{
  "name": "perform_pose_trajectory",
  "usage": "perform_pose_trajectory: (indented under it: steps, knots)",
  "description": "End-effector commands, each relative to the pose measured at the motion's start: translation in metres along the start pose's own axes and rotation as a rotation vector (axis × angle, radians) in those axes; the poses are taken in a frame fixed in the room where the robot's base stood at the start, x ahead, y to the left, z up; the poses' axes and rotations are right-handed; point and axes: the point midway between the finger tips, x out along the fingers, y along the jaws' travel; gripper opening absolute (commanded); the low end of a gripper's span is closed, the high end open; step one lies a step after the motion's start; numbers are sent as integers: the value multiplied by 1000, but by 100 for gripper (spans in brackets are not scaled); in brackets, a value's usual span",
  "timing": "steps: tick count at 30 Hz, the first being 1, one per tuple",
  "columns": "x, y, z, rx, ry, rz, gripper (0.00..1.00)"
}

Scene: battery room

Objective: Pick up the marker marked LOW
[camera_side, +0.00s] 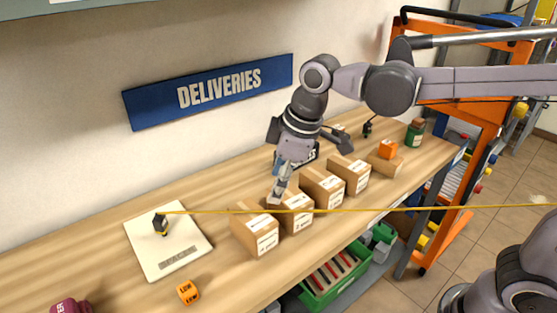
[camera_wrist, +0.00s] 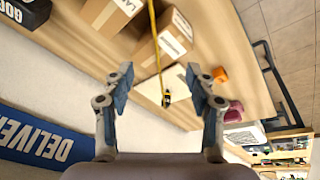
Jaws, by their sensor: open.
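The orange marker cube (camera_side: 188,292) with dark lettering that appears to read LOW sits on the wooden counter near its front edge, at the bottom of the side view. In the wrist view an orange block (camera_wrist: 220,75) that appears to be the same marker lies just right of my right finger; its lettering cannot be read there. My gripper (camera_side: 276,197) is open and empty, over or beside the row of cardboard boxes, to the right of the marker and apart from it. The wrist view shows its two fingers (camera_wrist: 160,75) spread.
Several cardboard boxes (camera_side: 261,238) stand in a row. Another orange cube (camera_side: 387,149) sits on a far box. A maroon object (camera_side: 70,306) is lower left.

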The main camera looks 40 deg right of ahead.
Motion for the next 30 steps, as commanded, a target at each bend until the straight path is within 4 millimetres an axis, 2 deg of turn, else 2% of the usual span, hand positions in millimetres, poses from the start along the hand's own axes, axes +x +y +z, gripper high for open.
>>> perform_pose_trajectory:
  steps: [1, 6, 12, 15, 21, 26, 30]
  knots:
    - [5, -8, -18, -64, -16, -19, 57]
    - [24, -40, -66, -278, -77, -83, 57]
    - [52, -89, -113, -528, -142, -156, 57]
    - [66, -113, -130, -635, -169, -188, 57]
    - [83, -145, -145, -768, -203, -228, 57]
    - [94, -152, -146, -796, -211, -237, 57]
    - [112, -155, -140, -794, -210, -237, 57]
